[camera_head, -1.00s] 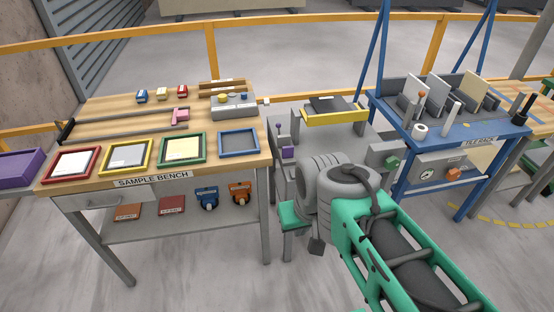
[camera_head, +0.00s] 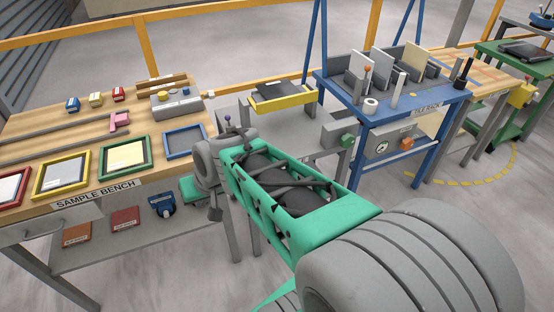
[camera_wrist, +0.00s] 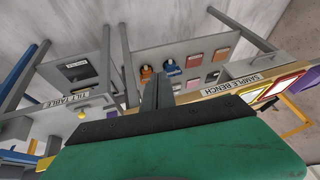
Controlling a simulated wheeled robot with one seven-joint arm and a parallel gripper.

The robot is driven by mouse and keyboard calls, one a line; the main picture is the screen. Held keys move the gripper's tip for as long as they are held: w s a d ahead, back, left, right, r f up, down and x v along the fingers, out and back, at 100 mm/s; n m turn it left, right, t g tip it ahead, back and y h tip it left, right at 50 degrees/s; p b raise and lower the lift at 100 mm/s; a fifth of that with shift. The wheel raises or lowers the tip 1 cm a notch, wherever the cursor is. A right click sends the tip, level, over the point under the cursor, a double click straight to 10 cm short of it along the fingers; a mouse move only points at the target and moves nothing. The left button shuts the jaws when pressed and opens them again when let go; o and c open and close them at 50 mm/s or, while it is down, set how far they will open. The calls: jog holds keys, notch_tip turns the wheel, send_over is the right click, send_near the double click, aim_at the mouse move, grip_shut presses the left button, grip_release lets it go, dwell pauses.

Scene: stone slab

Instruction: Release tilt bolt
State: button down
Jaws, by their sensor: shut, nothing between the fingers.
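The tilt table stands between the sample bench and the tile rack. Its grey top (camera_head: 236,110) carries a yellow-edged tray (camera_head: 284,98) with a dark slab. Its label (camera_wrist: 80,99) and a small yellow knob (camera_wrist: 81,115) show in the wrist view, which is turned over. A green knob (camera_head: 347,141) sits on a grey block at the table's right. I cannot tell which part is the tilt bolt. My gripper (camera_wrist: 157,80) is shut and empty, apart from the table. In the head view its fingers are hidden behind my arm.
The sample bench (camera_head: 188,112) stands at left, with coloured frames on top and boxes on its lower shelf. The blue tile rack (camera_head: 437,97) stands at right, holding upright tiles. Open floor (camera_head: 375,197) lies in front of the rack.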

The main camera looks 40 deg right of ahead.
jog(key=w+d+f+m+t+y+b, duration=0.1)
jog(key=w+d+f+m+t+b, duration=0.5)
jog(key=w+d+f, duration=0.55)
jog(key=s+d+f+m+t+h+b, duration=0.1)
jog(key=d+f+m+h+b, duration=0.1)
jog(key=d+m, duration=0.3)
jog(key=s+d+f+m+t+h+b, duration=0.2)
jog(key=d+m, duration=0.4)
jog(key=d, duration=0.7)
jog(key=s+d+f+m+t+h+b, duration=0.1)
jog(key=s+d+f+m+h+b, duration=0.1)
jog(key=d+m+h, duration=0.3)
jog(key=d+f, duration=0.1)
jog(key=d, duration=0.2)
jog(key=shift+d+f+m, duration=0.3)
jog(key=shift+d+m, duration=0.1)
jog(key=shift+w, duration=0.1)
